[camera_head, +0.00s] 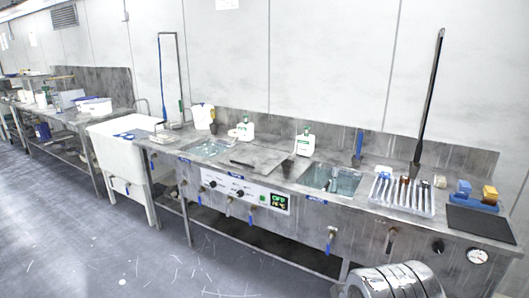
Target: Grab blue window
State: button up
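No thing in view can be told for sure as the blue window. A small blue piece (384,175) lies at the left end of a pale slotted rack (402,197) on the right part of the steel bench. A dark brown piece (405,180) and other small pieces sit beside it in the rack. A blue block (464,186) stands farther right, next to a yellow block (490,193), in a blue tray (478,205). All are small in the picture, so their exact shapes are unclear. My gripper is not in view.
A dark mat (483,222) lies at the bench's right end. A tall black-handled tool (430,95) stands behind the rack. A sink basin (331,180) is left of it. White bottles (305,142) stand along the back. Taps stick out in front. A white tub (125,150) is left; the floor there is open.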

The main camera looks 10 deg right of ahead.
aim_at(384, 174)
jog(key=u, duration=0.3)
jog(key=i, duration=1.9)
jog(key=z, duration=0.7)
jog(key=i, duration=1.15)
jog(key=z, duration=0.65)
